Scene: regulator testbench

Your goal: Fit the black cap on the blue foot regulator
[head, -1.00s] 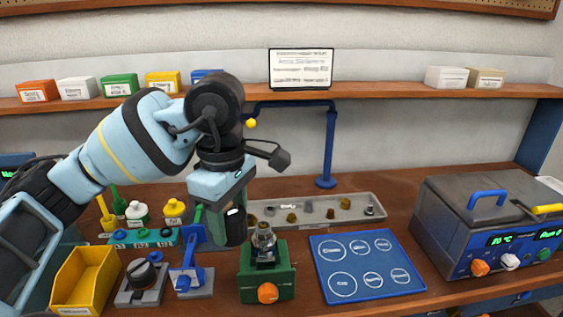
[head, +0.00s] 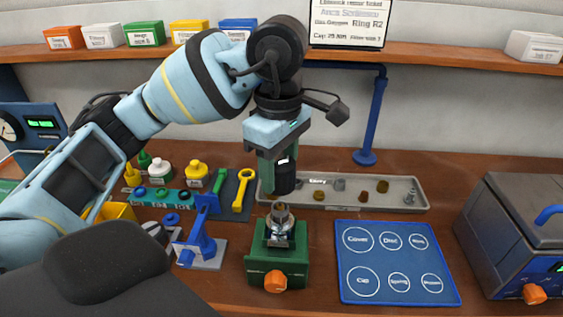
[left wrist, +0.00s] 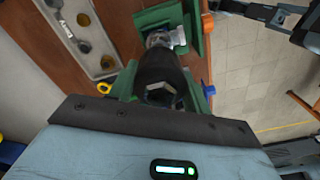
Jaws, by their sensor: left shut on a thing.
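My left gripper (head: 279,172) is shut on the black cap (head: 286,178), a dark cylinder between its green fingers. The cap hangs upright, a little above and behind the metallic top of the regulator (head: 281,222) in the head view; a gap shows between them. The regulator stands upright in a green vise (head: 280,266) with an orange knob. In the left wrist view the cap (left wrist: 160,75) fills the middle between the fingers (left wrist: 162,95), and the regulator (left wrist: 160,38) shows just beyond it, partly hidden. No blue part of the regulator is clear.
A grey parts tray (head: 410,207) lies behind the vise. A blue mat (head: 375,273) with labelled circles lies to its right. A blue stand (head: 200,245) is close on its left. A grey machine (head: 515,240) stands far right. A dark shape covers the lower left.

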